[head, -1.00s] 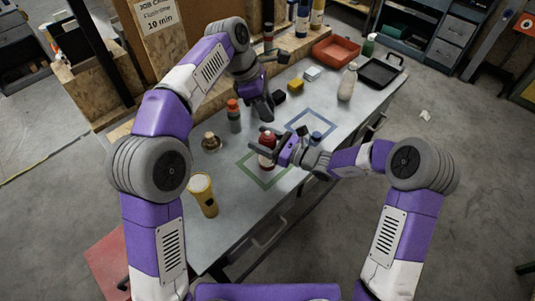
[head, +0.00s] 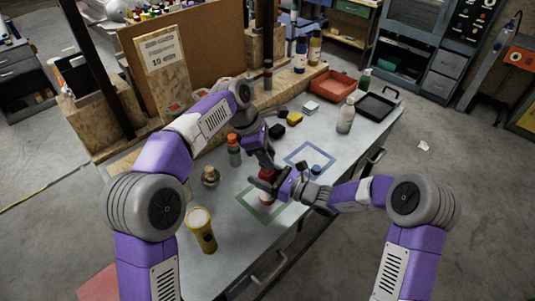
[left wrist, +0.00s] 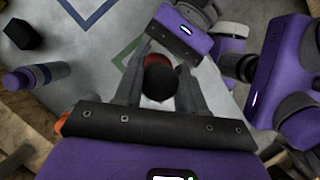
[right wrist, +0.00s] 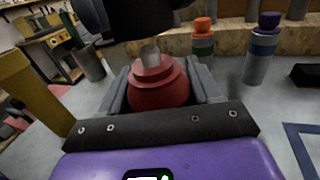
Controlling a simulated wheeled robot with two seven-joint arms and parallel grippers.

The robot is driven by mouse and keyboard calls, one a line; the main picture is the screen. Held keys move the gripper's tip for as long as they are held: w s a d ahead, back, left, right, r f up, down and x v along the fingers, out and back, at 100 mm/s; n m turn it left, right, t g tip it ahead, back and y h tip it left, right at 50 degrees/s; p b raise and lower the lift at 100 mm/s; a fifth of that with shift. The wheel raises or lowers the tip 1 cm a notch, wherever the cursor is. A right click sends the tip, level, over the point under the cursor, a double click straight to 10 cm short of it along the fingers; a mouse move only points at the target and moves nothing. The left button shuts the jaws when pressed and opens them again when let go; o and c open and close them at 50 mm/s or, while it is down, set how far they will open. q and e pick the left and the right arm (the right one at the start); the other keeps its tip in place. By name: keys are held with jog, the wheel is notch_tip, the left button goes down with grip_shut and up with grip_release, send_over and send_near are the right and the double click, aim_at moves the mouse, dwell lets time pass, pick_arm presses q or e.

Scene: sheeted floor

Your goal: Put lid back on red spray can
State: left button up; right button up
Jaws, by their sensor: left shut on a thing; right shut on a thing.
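The red spray can (head: 266,198) stands upright at the green outline (head: 248,204) on the bench. My right gripper (head: 264,184) is shut around its upper part; the right wrist view shows the can's red shoulder (right wrist: 160,92) between the fingers, with a pale nozzle on top. My left gripper (left wrist: 160,85) is shut on a dark round lid (left wrist: 160,82). It holds the lid close over the can, whose red edge shows just behind the lid. In the right wrist view a dark shape hangs above the nozzle. Whether lid and can touch cannot be told.
A grey bottle with an orange cap (head: 234,152), a brownish squat object (head: 211,177) and a yellow flashlight (head: 201,231) stand left of the can. A white bottle (head: 346,116) and black tray (head: 375,107) are farther right.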

pick_arm(q)
jog(key=shift+f, duration=0.15)
jog(key=shift+f, duration=0.8)
jog(key=shift+f, duration=0.55)
jog(key=o, duration=1.1)
jog(key=v, duration=1.2)
